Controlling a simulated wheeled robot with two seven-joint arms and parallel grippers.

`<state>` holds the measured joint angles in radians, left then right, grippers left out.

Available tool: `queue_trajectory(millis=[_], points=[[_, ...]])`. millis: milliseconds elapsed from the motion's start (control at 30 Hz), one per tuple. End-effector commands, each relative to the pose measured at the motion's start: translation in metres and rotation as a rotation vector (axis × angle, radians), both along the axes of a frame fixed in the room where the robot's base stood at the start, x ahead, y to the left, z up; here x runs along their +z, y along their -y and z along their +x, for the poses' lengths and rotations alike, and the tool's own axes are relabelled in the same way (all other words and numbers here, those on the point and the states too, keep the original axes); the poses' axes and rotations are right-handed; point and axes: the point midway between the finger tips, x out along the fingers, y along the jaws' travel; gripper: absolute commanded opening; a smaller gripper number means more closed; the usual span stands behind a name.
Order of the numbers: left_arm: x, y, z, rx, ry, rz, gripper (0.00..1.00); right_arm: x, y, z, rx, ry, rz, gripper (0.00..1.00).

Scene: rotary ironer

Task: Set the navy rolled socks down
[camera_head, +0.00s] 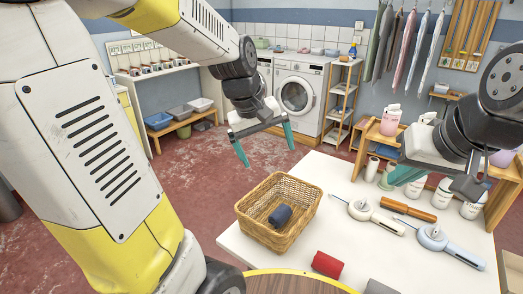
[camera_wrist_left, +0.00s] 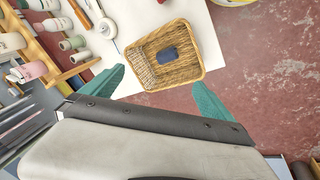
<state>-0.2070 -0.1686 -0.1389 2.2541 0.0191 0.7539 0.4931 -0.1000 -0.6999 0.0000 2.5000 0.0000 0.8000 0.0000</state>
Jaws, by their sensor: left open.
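The navy rolled socks (camera_head: 281,215) lie inside a wicker basket (camera_head: 262,234) on the white table. They also show in the left wrist view (camera_wrist_left: 168,54), resting on the floor of the basket (camera_wrist_left: 190,77). My left gripper (camera_head: 266,151) is open and empty, above and behind the basket, clear of it. In the left wrist view its teal fingers (camera_wrist_left: 160,76) are wide apart with nothing between them. My right gripper (camera_head: 408,178) is above the table's right side; one teal finger shows, and its opening is unclear.
A red roll (camera_head: 327,264) lies at the table's front. White-handled tools (camera_head: 365,214) and an orange-brown roller (camera_head: 408,210) lie right of the basket. Several bottles (camera_head: 442,192) stand by a wooden rack at the right. A washing machine (camera_head: 297,95) stands behind.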

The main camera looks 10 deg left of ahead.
Motion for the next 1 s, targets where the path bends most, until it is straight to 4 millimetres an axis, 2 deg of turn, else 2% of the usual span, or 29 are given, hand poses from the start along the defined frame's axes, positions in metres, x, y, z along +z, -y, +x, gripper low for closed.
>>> queue_trajectory(millis=[33, 200, 300, 400, 567, 1000], points=[[0.015, -0.003, -0.018, -0.059, 0.056, 0.013, 0.98, 0.0, 0.0, 0.0, 0.0, 0.0, 0.0, 0.0], [0.042, -0.008, -0.073, -0.263, 0.213, 0.102, 0.98, 0.0, 0.0, 0.0, 0.0, 0.0, 0.0, 0.0], [0.048, -0.01, -0.096, -0.351, 0.278, 0.157, 0.98, 0.0, 0.0, 0.0, 0.0, 0.0, 0.0, 0.0], [0.05, -0.011, -0.11, -0.406, 0.317, 0.197, 0.98, 0.0, 0.0, 0.0, 0.0, 0.0, 0.0, 0.0], [0.051, -0.012, -0.118, -0.44, 0.338, 0.223, 0.98, 0.0, 0.0, 0.0, 0.0, 0.0, 0.0, 0.0], [0.051, -0.012, -0.117, -0.438, 0.338, 0.221, 0.98, 0.0, 0.0, 0.0, 0.0, 0.0, 0.0, 0.0]])
